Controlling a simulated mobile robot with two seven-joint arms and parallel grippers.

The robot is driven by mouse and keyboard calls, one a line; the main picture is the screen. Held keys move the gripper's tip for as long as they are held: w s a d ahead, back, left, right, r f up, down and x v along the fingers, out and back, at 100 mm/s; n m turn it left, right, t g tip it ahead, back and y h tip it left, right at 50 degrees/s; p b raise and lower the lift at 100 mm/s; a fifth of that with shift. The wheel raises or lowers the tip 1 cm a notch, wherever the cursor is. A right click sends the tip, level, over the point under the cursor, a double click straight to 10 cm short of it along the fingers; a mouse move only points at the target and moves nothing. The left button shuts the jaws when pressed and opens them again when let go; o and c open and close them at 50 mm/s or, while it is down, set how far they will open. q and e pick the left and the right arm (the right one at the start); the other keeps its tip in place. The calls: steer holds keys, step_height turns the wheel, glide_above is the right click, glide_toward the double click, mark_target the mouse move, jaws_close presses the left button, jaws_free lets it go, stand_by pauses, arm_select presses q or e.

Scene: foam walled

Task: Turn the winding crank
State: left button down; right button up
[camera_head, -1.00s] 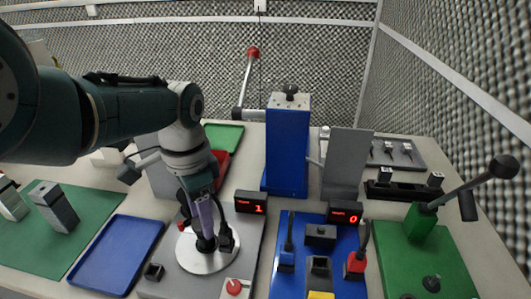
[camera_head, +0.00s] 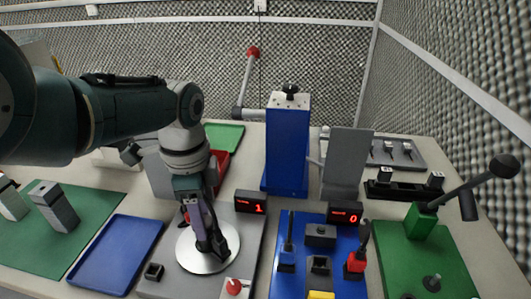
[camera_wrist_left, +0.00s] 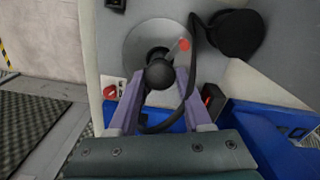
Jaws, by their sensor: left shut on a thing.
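The winding crank has a round silver disc (camera_head: 190,257) on a grey base plate (camera_head: 158,290), left of the middle in the head view. My left gripper (camera_head: 212,246) points down over the disc. In the left wrist view its two purple fingers stand on either side of a round black knob (camera_wrist_left: 160,74), and it is shut on that knob. The disc (camera_wrist_left: 137,42) and a small red mark (camera_wrist_left: 184,44) show behind the knob. The fingers hide part of the crank's arm in the head view. My right gripper is not in view.
A red display (camera_head: 251,203) reading 1 stands right of the disc. A blue panel (camera_head: 278,289) with switches, a tall blue post (camera_head: 287,150) and a green lever base (camera_head: 398,245) are further right. A blue tray (camera_head: 116,252) lies left.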

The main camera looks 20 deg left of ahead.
arm_select(q)
steer(key=shift+m, duration=2.5)
steer(key=shift+m, duration=0.5)
steer(key=shift+c, duration=1.7)
jaws_free()
step_height(320, 180, up, 10)
steer(key=p, duration=0.6)
